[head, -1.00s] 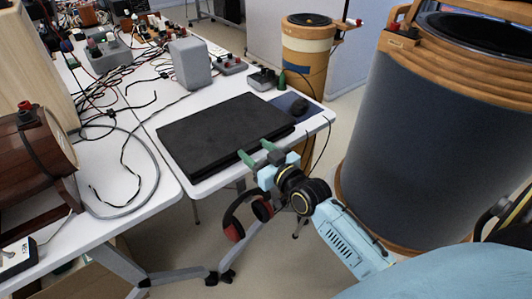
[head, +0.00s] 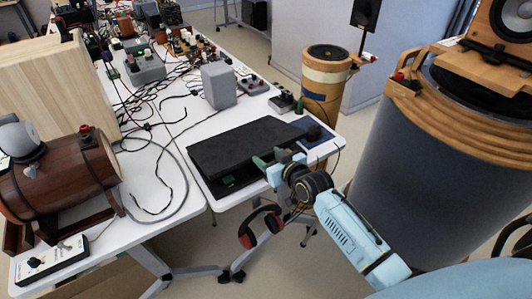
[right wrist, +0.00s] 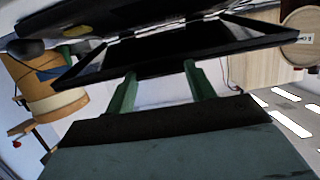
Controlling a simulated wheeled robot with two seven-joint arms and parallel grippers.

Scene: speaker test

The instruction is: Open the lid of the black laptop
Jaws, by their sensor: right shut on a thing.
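The black laptop (head: 243,146) lies on the white table. Its lid is raised a little along the front edge, with a dark gap showing above the base. My right gripper (head: 271,160) is at the laptop's front edge with its green fingers shut on it; the exact grip spot is partly hidden. In the right wrist view the laptop (right wrist: 185,42) shows as two dark slabs with a gap between them, and the fingers (right wrist: 160,72) reach up to the nearer slab. My left gripper is not in view.
A mouse (head: 314,132) sits on a blue pad right of the laptop. A grey box speaker (head: 218,85) stands behind it, among cables. Red-black headphones (head: 260,228) hang below the front edge. A large grey drum (head: 420,160) stands to the right.

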